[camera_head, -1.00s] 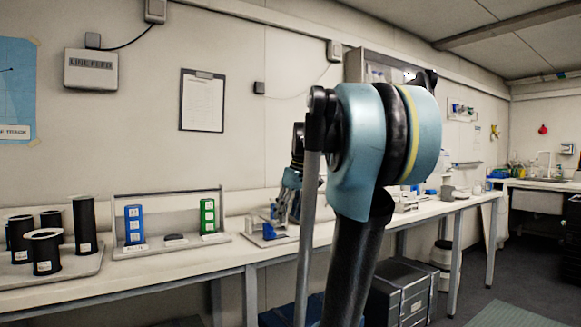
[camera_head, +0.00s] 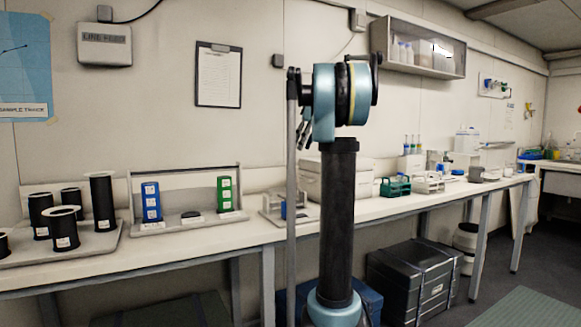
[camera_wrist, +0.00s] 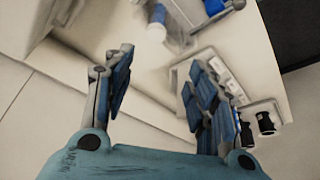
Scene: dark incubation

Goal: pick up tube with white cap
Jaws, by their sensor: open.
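My gripper (camera_wrist: 160,62) is open in the wrist view, its two blue-padded fingers apart with nothing held between them. Beyond the fingertips, near the top edge, is a blurred blue thing with a white end (camera_wrist: 156,32); it may be the tube with the white cap, but I cannot tell for sure. In the head view a small blue item (camera_head: 284,210) stands in a pale holder (camera_head: 273,217) on the bench, just left of my arm. No white cap can be made out there. My gripper is mostly hidden behind my arm in that view.
Black spools (camera_head: 103,202) stand on a tray at left. A rack holds a blue module (camera_head: 151,202) and a green module (camera_head: 225,194). Right of my arm are a green tube rack (camera_head: 395,187) and a white tube rack (camera_head: 429,183). A wall shelf (camera_head: 425,50) hangs above.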

